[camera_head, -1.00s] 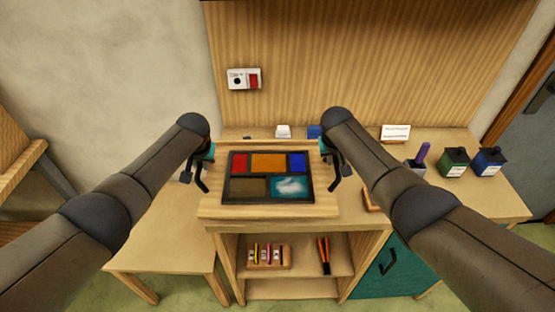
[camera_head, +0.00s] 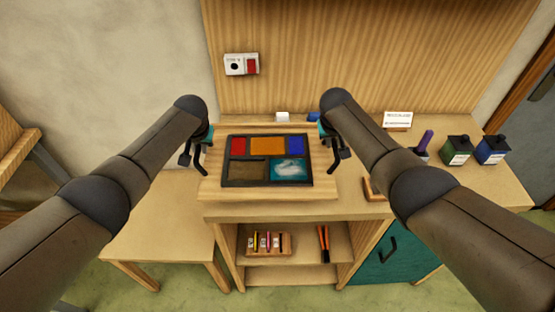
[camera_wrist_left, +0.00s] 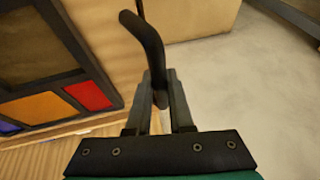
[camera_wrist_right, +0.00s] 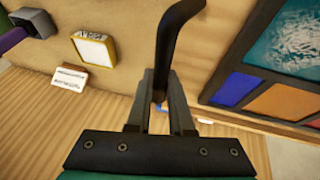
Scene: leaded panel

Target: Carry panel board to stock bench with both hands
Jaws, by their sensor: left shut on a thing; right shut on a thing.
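The panel board (camera_head: 265,193) is a light wooden board carrying a leaded panel (camera_head: 267,146) with red, orange, blue, brown and teal panes in black leading. It looks level over the left part of the workbench; I cannot tell whether it touches the bench. My left gripper (camera_head: 201,141) is shut on the black handle at its left end, which also shows in the left wrist view (camera_wrist_left: 148,45). My right gripper (camera_head: 326,139) is shut on the right-end black handle, also in the right wrist view (camera_wrist_right: 172,45). Which surface is the stock bench is unclear.
The workbench (camera_head: 425,192) holds a white card (camera_head: 397,120), a green jar (camera_head: 457,150) and a blue jar (camera_head: 491,150) on the right. A lower wooden table (camera_head: 155,235) with a clear top stands at the left. Wooden furniture (camera_head: 18,150) is at the far left.

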